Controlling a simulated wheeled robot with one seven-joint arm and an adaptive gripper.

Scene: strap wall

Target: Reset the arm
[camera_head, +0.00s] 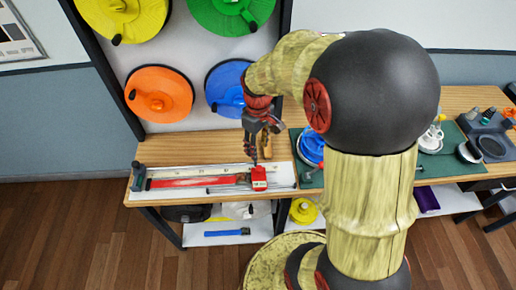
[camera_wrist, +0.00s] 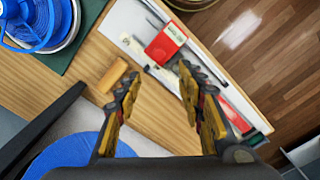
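My gripper (camera_head: 258,156) hangs over the back half of the wooden bench, above and behind a small red box (camera_head: 259,179) with a pale label. In the wrist view my gripper (camera_wrist: 159,76) has its two yellow-and-black fingers wide apart, with nothing held between them. The red box also shows in the wrist view (camera_wrist: 165,44), beyond the fingertips and apart from them. A tan block (camera_wrist: 112,76) lies on the bench beside the left finger. My arm hides part of the bench in the head view.
A white board (camera_head: 140,190) carries a long red piece (camera_head: 190,182) and thin rods. Orange (camera_head: 150,82) and blue (camera_head: 222,76) reels hang on the wall panel behind. A blue spool (camera_head: 309,148) stands right of the gripper. A lower shelf (camera_head: 205,235) holds more items.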

